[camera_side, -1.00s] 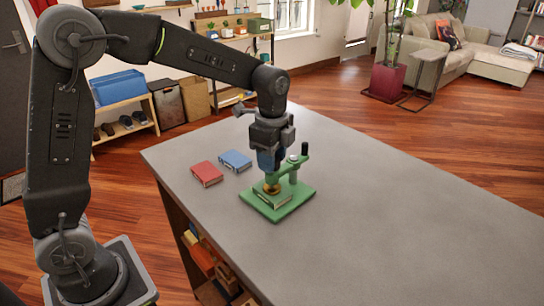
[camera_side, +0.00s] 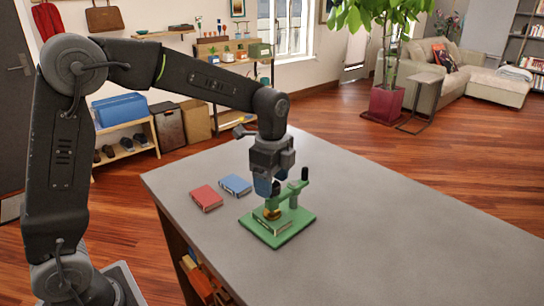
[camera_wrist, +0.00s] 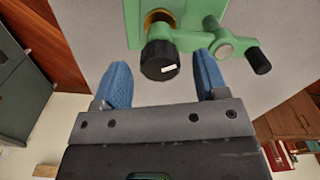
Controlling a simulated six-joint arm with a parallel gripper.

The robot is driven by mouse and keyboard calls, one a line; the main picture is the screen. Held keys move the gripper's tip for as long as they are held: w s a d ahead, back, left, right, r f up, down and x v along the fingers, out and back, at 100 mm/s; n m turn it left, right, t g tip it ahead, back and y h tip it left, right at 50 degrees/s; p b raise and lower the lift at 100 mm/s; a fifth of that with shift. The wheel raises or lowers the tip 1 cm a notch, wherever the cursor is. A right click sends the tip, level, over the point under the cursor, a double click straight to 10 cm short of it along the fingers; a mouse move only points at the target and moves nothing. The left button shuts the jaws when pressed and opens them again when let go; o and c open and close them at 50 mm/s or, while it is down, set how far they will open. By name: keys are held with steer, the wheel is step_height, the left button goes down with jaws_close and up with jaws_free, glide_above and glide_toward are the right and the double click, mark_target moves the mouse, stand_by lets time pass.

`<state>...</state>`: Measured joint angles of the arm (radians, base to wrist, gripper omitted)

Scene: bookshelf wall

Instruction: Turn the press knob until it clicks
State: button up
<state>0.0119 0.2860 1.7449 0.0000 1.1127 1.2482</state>
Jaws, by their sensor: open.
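The green press (camera_side: 296,229) stands on the grey table in the side view, with a brass part (camera_side: 272,213) low at its front. Its black knob (camera_wrist: 160,61), with a white mark, shows in the wrist view at the end of the green arm. My gripper (camera_side: 272,186) points down over the press. In the wrist view my gripper (camera_wrist: 161,68) is open, its blue fingers on either side of the knob with a gap to each. How far the fingertips reach down along the knob I cannot tell.
A black-handled lever (camera_wrist: 258,60) sticks out from the press beside the right finger. A red book (camera_side: 206,198) and a blue book (camera_side: 235,185) lie left of the press. The table (camera_side: 400,235) to the right is clear.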

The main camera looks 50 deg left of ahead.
step_height(320, 180, up, 13)
stand_by(0.3)
step_height(320, 180, down, 14)
steer(key=m, duration=3)
steer(key=shift+c, duration=0.2)
